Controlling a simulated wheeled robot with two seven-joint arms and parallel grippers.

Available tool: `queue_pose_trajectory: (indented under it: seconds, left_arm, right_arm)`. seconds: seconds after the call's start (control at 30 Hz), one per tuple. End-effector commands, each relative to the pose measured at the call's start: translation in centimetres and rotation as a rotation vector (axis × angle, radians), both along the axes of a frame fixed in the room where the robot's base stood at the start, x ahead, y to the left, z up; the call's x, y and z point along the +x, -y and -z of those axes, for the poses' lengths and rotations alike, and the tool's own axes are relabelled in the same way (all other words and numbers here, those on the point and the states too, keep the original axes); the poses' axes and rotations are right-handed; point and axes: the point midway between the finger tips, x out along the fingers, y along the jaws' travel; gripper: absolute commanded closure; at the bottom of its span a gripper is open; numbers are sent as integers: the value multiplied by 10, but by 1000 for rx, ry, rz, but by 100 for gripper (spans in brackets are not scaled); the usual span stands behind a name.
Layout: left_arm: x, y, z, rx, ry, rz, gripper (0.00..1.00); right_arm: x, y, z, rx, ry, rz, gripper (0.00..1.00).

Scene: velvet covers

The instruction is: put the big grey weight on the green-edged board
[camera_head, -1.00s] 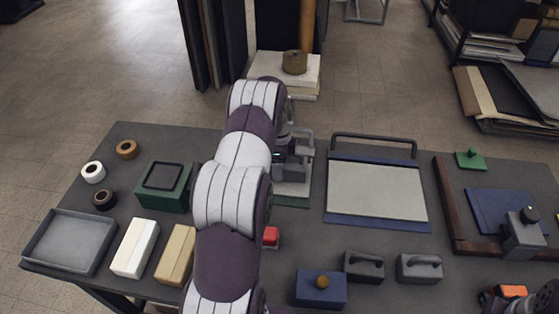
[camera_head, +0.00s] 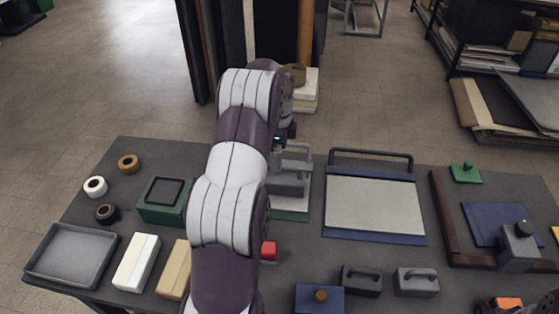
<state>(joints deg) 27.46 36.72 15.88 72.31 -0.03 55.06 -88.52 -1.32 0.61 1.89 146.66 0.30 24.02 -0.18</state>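The big grey weight (camera_head: 289,184), a block with a raised bar handle, stands upright in the middle of the table. It appears to rest on the green-edged board (camera_head: 292,216), whose green front edge shows below it. My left arm covers the left side of both. My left gripper (camera_head: 285,134) is at the upper left of the weight's handle, mostly hidden behind my own arm; its fingers cannot be made out. A dark piece of my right arm shows at the bottom right corner, without its gripper.
A blue-edged board (camera_head: 375,234) with a handle lies to the right. Two small grey weights (camera_head: 361,281) (camera_head: 416,283) and a blue box (camera_head: 319,299) sit in front. A brown frame (camera_head: 447,222) is at right. A tray (camera_head: 70,253), boxes and tape rolls fill the left.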

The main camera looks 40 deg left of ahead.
Motion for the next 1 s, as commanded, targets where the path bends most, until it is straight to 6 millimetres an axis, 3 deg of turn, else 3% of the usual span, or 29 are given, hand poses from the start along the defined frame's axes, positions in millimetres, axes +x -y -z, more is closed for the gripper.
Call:
queue_pose_trajectory:
  seconds: [0.07,0.13,0.23,0.4,0.5,0.6,0.7,1.0]
  left_arm:
    - [-1,8,-8,1,2,-21,1]
    - [-6,31,-14,3,10,-90,1]
    - [-26,85,-28,5,35,-274,1]
    - [-97,175,-42,-17,83,-655,1]
    - [-141,207,-42,-41,101,-838,1]
    - [-174,223,-39,-59,107,-963,1]
    - [-190,229,-37,-67,108,-1027,1]
    - [-194,229,-36,-67,106,-1044,1]
  right_arm:
    - [0,0,-5,0,-1,0,58]
    - [0,0,-4,0,-1,0,58]
    - [0,0,-3,0,-1,0,58]
    - [0,0,-3,0,-1,0,58]
    - [0,0,-3,0,-1,0,58]
    - [0,0,-3,0,-1,0,58]
    - [0,0,-3,0,-1,0,58]
    - [0,0,-3,0,-1,0,58]
